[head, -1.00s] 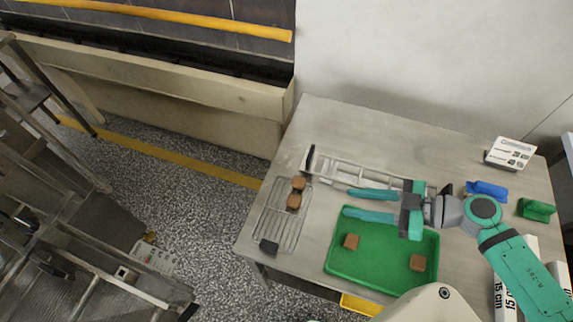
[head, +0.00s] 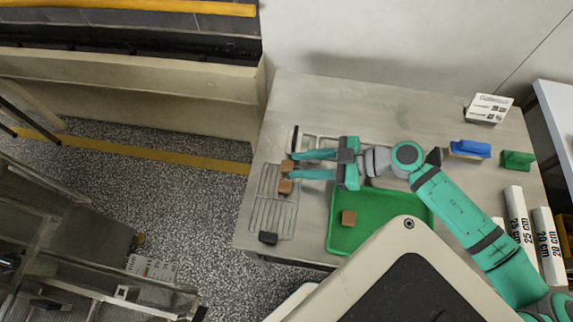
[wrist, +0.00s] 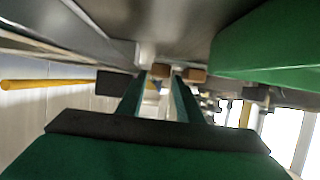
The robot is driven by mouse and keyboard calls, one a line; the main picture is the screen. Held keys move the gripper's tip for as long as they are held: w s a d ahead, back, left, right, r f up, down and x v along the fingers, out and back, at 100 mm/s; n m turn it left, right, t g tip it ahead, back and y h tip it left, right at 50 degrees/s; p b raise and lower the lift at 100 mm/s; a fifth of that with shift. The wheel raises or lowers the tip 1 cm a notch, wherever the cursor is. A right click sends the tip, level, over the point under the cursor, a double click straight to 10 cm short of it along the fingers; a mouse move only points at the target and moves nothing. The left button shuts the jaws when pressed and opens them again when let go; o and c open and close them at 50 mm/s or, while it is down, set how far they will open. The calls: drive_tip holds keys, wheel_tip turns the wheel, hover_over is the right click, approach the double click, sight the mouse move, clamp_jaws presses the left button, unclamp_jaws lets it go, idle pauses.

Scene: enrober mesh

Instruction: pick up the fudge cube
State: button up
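Two brown fudge cubes lie on the wire rack (head: 264,215) at the table's left. The far cube (head: 287,166) is at the tips of my gripper (head: 292,165), in line with the gap between its fingers. The near cube (head: 285,187) is just outside the near finger. My gripper is open, its two long teal fingers reaching left and apart. In the wrist view one cube (wrist: 161,70) shows at the far end between the fingertips, and the other cube (wrist: 195,75) is beside the right finger. Whether the fingers touch either cube I cannot tell.
A green tray (head: 380,200) holds another brown cube (head: 348,218); my body covers its near right part. A blue-topped block (head: 470,149), a green block (head: 517,160) and a white box (head: 488,108) stand at the right.

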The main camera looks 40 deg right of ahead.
sight(287, 167)
drive_tip(key=shift+x, duration=1.25)
drive_tip(key=shift+s+f, duration=0.1)
drive_tip(key=shift+f, duration=0.1)
drive_tip(key=c, duration=0.6)
